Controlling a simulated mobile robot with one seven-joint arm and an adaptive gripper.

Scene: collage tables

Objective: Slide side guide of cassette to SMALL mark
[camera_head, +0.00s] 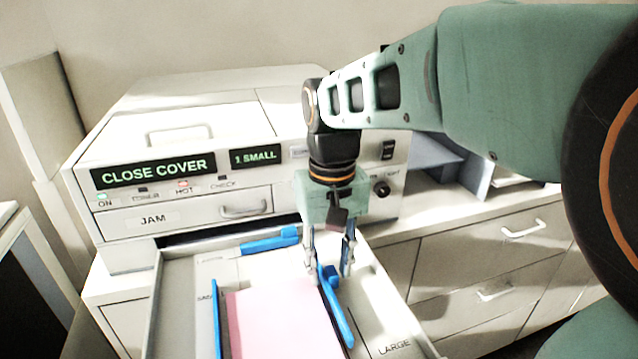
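The cassette (172,318) is a pale tray pulled out from the machine's front, with pink sheets (280,325) in it. A blue side guide (338,312) stands along the right edge of the sheets, with a raised tab near its far end. My gripper (331,268) points down over that tab. Its two fingers are apart, one on each side of the tab; contact cannot be told. A second blue guide (217,318) lines the left edge of the sheets. A LARGE mark (394,346) shows at the right of the tray. No SMALL mark is readable on the tray.
A blue rear piece (270,240) lies at the tray's far end. The machine (240,150) stands behind, its displays reading CLOSE COVER and 1 SMALL. A drawer cabinet (480,262) is at the right. The tray floor right of the guide looks clear.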

